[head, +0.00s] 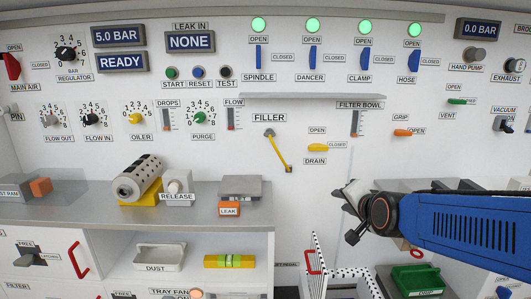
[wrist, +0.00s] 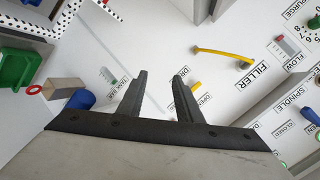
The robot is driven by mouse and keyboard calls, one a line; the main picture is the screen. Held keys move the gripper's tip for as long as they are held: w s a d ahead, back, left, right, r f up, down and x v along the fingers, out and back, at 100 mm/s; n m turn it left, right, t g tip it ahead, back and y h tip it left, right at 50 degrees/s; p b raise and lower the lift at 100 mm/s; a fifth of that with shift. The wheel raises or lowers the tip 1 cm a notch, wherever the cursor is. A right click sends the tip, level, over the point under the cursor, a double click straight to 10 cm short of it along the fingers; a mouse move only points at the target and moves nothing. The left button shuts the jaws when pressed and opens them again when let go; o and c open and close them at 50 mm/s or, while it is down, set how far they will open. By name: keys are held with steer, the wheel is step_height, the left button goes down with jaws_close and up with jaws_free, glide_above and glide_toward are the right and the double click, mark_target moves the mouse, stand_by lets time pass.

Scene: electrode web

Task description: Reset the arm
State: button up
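My gripper (head: 346,213) is held out in front of the white panel, right of centre in the head view, at the end of my blue arm link. In the wrist view its two dark fingers (wrist: 160,78) stand apart with nothing between them. The gripper is open and empty. The blue RESET button (head: 197,72) is on the panel at the upper left, far from the gripper. The display (head: 123,62) beside it reads READY, and another (head: 190,41) reads NONE.
The yellow filler lever (head: 279,152) and yellow drain handle (head: 318,148) are on the panel left of the gripper. A grey shelf (head: 100,216) holds a perforated cylinder (head: 139,178). A green bin (head: 418,279) stands below my arm. Four green lamps are lit along the top.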

steer(key=s+d+f+n+g, duration=0.2)
steer(key=s+f+n, duration=0.1)
steer(key=s, duration=0.6)
steer(key=s+d+f+n+g+h, duration=0.1)
steer(key=s+f+n+g, duration=0.1)
steer(key=s, duration=0.7)
steer(key=s+d+f+n+g, duration=0.2)
steer(key=s+f+n+g, duration=0.1)
steer(key=s, duration=0.6)
steer(key=shift+s+d+f+n+g, duration=0.15)
steer(key=shift+d+f+n+g, duration=0.25)
steer(key=shift+n, duration=0.7)
steer(key=shift+a+r, duration=0.1)
steer(key=shift+c, duration=0.3)
